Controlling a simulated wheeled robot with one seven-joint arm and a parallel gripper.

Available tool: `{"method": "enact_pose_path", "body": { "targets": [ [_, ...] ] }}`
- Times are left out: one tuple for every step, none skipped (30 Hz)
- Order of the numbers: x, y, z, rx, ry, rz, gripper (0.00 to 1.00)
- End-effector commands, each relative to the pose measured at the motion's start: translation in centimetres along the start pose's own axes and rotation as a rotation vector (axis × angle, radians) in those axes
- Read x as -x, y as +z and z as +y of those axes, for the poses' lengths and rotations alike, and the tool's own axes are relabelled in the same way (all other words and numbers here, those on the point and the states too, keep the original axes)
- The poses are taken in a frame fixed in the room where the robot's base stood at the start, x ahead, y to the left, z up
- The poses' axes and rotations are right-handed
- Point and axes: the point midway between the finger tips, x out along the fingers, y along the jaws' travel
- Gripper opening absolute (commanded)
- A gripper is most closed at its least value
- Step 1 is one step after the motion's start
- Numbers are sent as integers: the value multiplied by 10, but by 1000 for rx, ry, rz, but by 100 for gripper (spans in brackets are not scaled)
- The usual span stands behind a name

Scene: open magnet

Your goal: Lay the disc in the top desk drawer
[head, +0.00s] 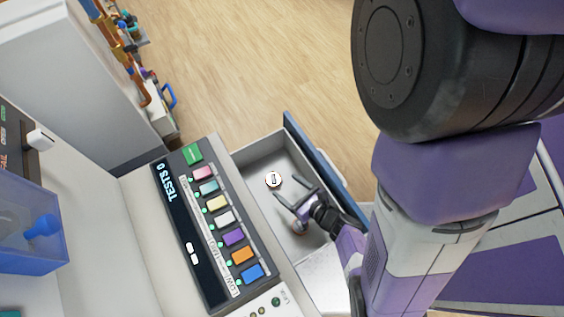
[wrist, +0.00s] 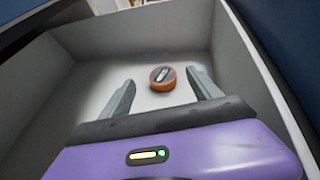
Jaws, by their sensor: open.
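The disc (head: 273,180) lies on the floor of the open desk drawer (head: 262,150). In the wrist view the disc (wrist: 162,78) is small and round, with an orange side and a pale top bearing a dark mark. My gripper (head: 293,190) is inside or just over the drawer, its two fingers spread and empty. In the wrist view the gripper (wrist: 161,80) points at the disc, which shows between and a little beyond the fingertips, apart from both. The drawer's grey walls (wrist: 263,75) surround it. My arm hides the drawer's near right part.
A console (head: 208,225) with several coloured buttons stands on the desk left of the drawer. The drawer's blue front (head: 315,152) bounds it on the right. A blue translucent bin (head: 25,235) is at far left. Wooden floor (head: 250,60) is clear beyond the drawer.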

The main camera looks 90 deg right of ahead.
Motion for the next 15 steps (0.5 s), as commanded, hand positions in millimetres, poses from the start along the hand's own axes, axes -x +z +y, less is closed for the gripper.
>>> {"method": "enact_pose_path", "body": {
  "targets": [
    [3, 1, 1, -5, 3, 0, 73],
    [4, 2, 2, -13, 4, -1, 73],
    [6, 4, 3, -30, 8, -4, 73],
    [7, 7, 4, -49, 12, -6, 73],
    [9, 10, 6, -73, 18, -9, 73],
    [12, 16, 9, -119, 30, -15, 73],
    [14, 22, 12, -161, 40, -20, 73],
    [18, 29, 16, -215, 54, -25, 73],
    [23, 41, 22, -299, 76, -31, 73],
    [27, 51, 26, -372, 96, -35, 73],
    [32, 61, 31, -450, 117, -37, 73],
    [39, 76, 38, -559, 146, -36, 73],
    [44, 86, 43, -644, 169, -33, 73],
    [50, 97, 48, -729, 193, -27, 73],
    [57, 111, 55, -843, 225, -13, 73]
  ]
}}
